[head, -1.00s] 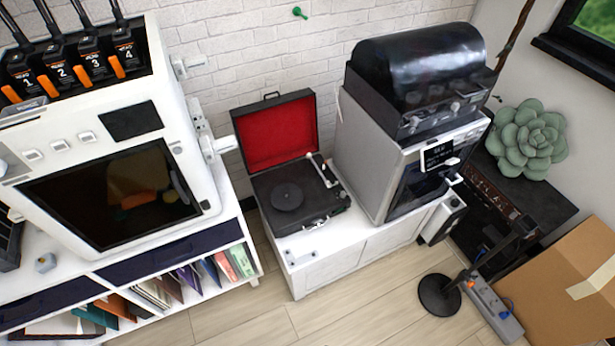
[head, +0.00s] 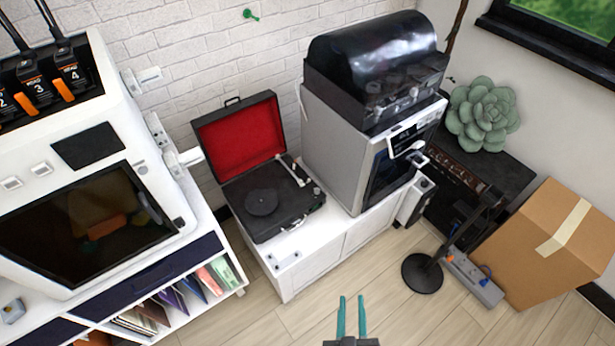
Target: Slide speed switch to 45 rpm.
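The turntable (head: 236,212) is a black suitcase record player with its red-lined lid (head: 241,137) raised. It stands on the white cabinet in the head view, left of the grey machine. Its platter (head: 262,202) is bare and dark, and a pale tonearm (head: 292,172) lies along its right side. Small controls show near its right front corner, but the speed switch is too small to make out. My gripper (head: 351,300) shows at the bottom edge with two teal fingers apart and nothing between them. It is in front of the cabinet, apart from the turntable.
A large grey machine (head: 335,135) stands close right of the turntable. A white 3D printer and shelf (head: 230,285) are left. A black stand (head: 422,274), power strip and cardboard box (head: 545,245) are right.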

